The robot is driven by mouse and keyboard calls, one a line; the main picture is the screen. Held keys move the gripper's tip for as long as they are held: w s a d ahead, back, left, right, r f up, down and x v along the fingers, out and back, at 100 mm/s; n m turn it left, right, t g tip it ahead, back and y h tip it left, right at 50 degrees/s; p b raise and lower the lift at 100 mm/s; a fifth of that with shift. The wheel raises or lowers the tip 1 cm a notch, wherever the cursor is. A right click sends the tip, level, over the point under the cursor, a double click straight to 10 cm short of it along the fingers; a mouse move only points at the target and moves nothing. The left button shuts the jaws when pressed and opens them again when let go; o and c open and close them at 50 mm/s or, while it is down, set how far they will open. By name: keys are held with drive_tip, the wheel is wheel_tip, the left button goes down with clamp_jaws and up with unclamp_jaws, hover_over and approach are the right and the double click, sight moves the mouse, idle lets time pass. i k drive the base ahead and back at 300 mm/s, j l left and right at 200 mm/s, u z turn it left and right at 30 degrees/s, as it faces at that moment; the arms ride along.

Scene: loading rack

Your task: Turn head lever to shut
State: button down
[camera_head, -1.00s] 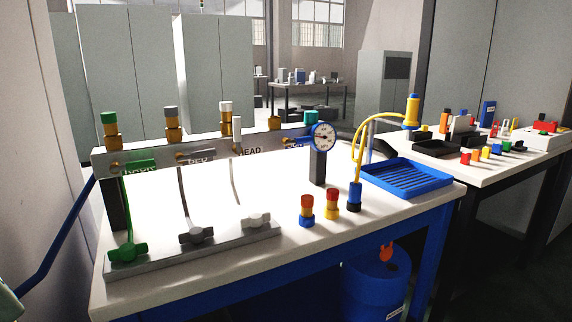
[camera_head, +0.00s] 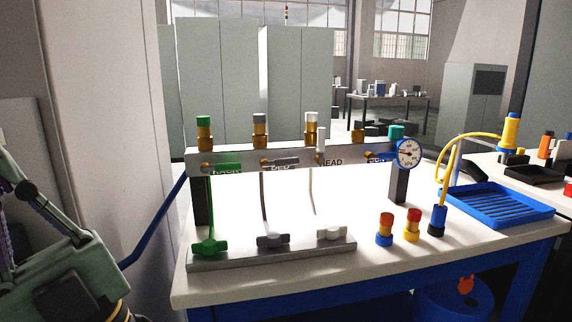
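The head lever (camera_head: 320,145) is a white handle on the grey manifold bar (camera_head: 345,158), just left of the top of the HEAD label. It stands upright, across the bar. The green lever (camera_head: 229,168), the grey lever (camera_head: 282,162) and the blue lever (camera_head: 382,156) lie roughly along the bar. A white-capped brass fitting (camera_head: 311,130) rises beside the head lever. Part of my arm shows at the lower left, well away from the manifold. My gripper's fingertips are not visible.
A round gauge (camera_head: 409,154) sits at the bar's right end. White, grey and green hose fittings sit on a grey base strip (camera_head: 270,256) in front. Red-topped couplings (camera_head: 412,226) and a blue tray (camera_head: 497,203) stand to the right. A wall (camera_head: 105,120) borders the left.

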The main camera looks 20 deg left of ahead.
sight(319, 158)
drive_tip(key=i+l, duration=0.15)
drive_tip(key=l, duration=0.2)
drive_tip(key=i+l, duration=0.15)
drive_tip(key=l, duration=0.15)
drive_tip(key=i+l, duration=0.2)
drive_tip(key=l, duration=0.15)
drive_tip(key=i+l+u, duration=0.1)
drive_tip(key=l, duration=0.2)
